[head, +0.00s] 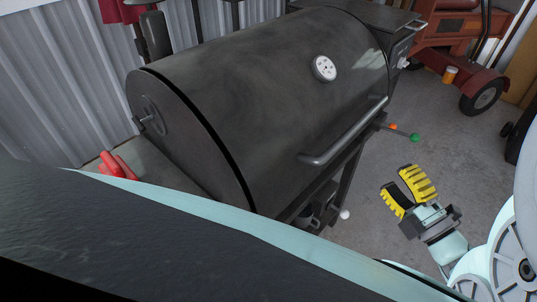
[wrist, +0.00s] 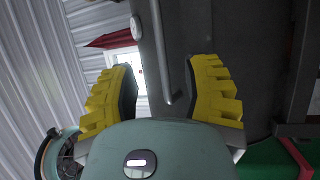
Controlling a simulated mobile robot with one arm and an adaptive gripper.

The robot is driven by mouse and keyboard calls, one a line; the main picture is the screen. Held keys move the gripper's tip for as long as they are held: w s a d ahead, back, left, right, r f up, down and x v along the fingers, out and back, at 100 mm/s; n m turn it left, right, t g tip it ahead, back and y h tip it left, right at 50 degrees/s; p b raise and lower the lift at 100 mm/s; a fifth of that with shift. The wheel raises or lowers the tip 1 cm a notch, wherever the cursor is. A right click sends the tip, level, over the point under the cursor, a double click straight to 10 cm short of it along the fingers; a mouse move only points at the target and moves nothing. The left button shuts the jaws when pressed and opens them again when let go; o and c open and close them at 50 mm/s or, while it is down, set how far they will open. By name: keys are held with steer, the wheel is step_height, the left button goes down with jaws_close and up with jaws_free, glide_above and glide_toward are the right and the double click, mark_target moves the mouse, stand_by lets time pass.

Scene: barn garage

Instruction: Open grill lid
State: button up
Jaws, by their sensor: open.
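The grill is a dark barrel with its lid (head: 255,90) down. The lid has a round white thermometer (head: 325,68) and a silver bar handle (head: 345,132) along its lower front. My gripper (head: 408,188) has yellow ribbed fingers and is open and empty, in front of the grill and apart from the handle in the head view. In the wrist view, the handle (wrist: 168,70) runs lengthwise down the picture and its end lies beyond the gap between my open fingers (wrist: 163,92). The thermometer (wrist: 136,27) shows near the top.
A side shelf with a red object (head: 117,165) is at the grill's left end. Thin rods with orange and green tips (head: 403,133) stick out near the handle's right end. A red wheeled machine (head: 455,45) stands at the back right. Concrete floor (head: 385,240) is clear before the grill.

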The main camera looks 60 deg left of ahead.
mark_target(357, 124)
steer(key=shift+p+x, duration=1.3)
steer(key=shift+x, duration=6.5)
steer(key=shift+r, duration=0.1)
steer(key=shift+d, duration=0.1)
jaws_close()
